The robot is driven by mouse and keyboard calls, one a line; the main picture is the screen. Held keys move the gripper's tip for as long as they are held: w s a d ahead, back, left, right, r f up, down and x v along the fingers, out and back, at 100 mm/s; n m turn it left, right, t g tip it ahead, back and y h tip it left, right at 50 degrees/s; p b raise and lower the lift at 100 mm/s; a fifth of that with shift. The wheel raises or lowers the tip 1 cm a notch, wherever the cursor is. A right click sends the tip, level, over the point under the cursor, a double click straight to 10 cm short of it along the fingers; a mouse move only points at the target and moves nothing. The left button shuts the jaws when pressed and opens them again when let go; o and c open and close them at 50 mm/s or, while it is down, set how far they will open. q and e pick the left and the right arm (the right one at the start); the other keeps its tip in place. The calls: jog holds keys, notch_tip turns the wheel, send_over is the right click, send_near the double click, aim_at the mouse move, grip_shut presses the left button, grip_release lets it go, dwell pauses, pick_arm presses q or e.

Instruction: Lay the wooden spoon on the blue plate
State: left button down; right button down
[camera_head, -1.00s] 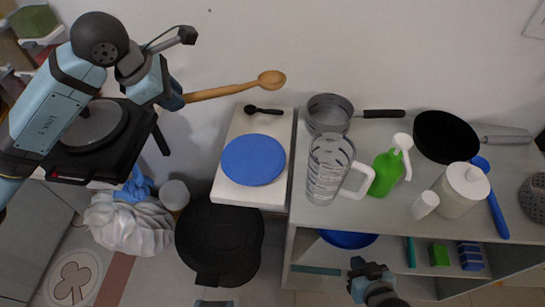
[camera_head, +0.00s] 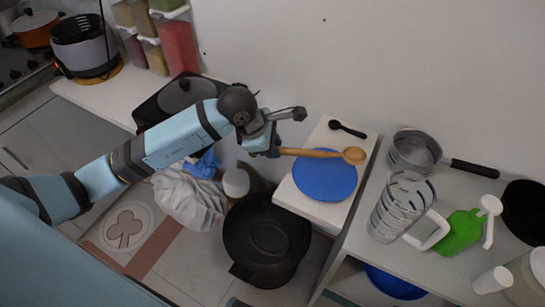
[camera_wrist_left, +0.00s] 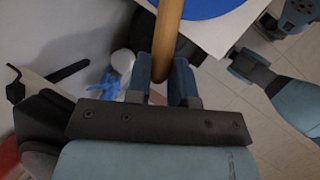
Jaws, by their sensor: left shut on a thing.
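The wooden spoon (camera_head: 312,153) is held by its handle end in my left gripper (camera_head: 276,146), with its bowl pointing right. In the head view the spoon overlaps the upper part of the blue plate (camera_head: 325,182); I cannot tell its height above it. The plate lies on a white stand top. In the left wrist view the two fingers of my left gripper (camera_wrist_left: 171,88) are shut on the spoon handle (camera_wrist_left: 167,35), and the blue plate (camera_wrist_left: 208,7) shows at the top edge. My right gripper (camera_wrist_left: 250,68) seems to show at the right of the wrist view, its jaws unclear.
A black spoon (camera_head: 347,129) lies behind the plate on the white stand (camera_head: 291,197). To the right are a saucepan (camera_head: 414,153), a clear pitcher (camera_head: 399,208) and a green bottle (camera_head: 460,232). A black bin (camera_head: 266,243) stands on the floor below.

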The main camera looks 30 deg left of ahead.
pick_arm(q)
jog(key=shift+f, duration=2.2)
jog(key=c, duration=1.4)
grip_release()
jog(key=shift+f, duration=0.2)
jog(key=shift+c, duration=0.2)
jog(key=o, duration=0.4)
jog(key=shift+o, duration=0.2)
jog(key=shift+r, duration=0.2)
jog(key=v, duration=1.2)
